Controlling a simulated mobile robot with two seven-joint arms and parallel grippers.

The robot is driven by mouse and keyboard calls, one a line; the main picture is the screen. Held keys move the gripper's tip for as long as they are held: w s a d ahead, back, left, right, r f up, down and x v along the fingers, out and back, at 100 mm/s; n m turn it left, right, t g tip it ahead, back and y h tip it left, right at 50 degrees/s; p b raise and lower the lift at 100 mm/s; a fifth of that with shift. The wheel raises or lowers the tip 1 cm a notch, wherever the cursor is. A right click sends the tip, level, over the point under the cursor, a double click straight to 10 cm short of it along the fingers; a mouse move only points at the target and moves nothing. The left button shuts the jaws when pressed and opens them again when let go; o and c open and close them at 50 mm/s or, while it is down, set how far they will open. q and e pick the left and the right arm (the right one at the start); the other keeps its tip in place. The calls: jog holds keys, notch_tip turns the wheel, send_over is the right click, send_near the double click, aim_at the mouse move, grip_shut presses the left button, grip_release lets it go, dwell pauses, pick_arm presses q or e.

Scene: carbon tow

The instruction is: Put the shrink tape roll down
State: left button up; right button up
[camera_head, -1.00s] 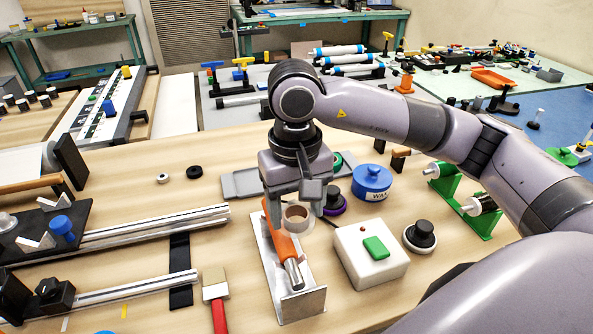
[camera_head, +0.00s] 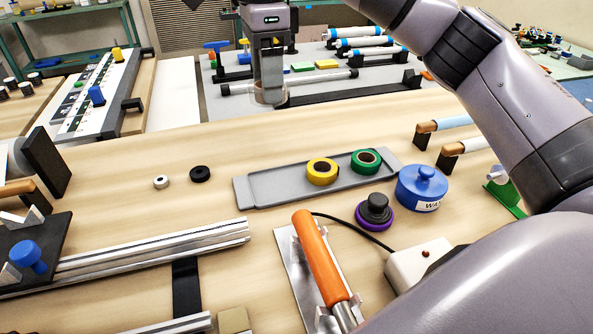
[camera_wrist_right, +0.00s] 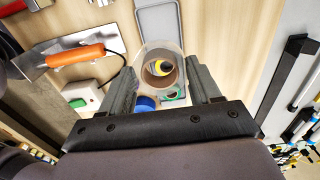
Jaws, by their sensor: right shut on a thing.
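The shrink tape roll (camera_head: 268,97) is a clear, see-through ring with a brown core. My right gripper (camera_head: 269,80) is shut on it, holding it up beyond the grey tray in the head view, near the bench's far edge. In the right wrist view the roll (camera_wrist_right: 150,55) sits between the two fingers (camera_wrist_right: 163,85). The grey tray (camera_head: 262,190) holds a yellow tape roll (camera_head: 322,171) and a green tape roll (camera_head: 366,161). In the wrist view the yellow roll shows through the held roll's core. My left gripper is not in view.
A blue wax pot (camera_head: 421,190) and a black-and-purple knob (camera_head: 375,211) stand right of the tray. Small white and black rings (camera_head: 200,174) lie left. Behind is a table with bars (camera_head: 290,84).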

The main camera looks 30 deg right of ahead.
jog(key=b, duration=0.2)
send_over(275, 186)
notch_tip(275, 186, down, 14)
jog(key=shift+r, duration=0.1)
jog(key=shift+f, duration=2.5)
jog(key=shift+f+b, duration=0.2)
jog(key=shift+b, duration=0.15)
jog(key=o, duration=1)
jog(key=shift+o, duration=0.2)
jog(key=shift+r, duration=0.15)
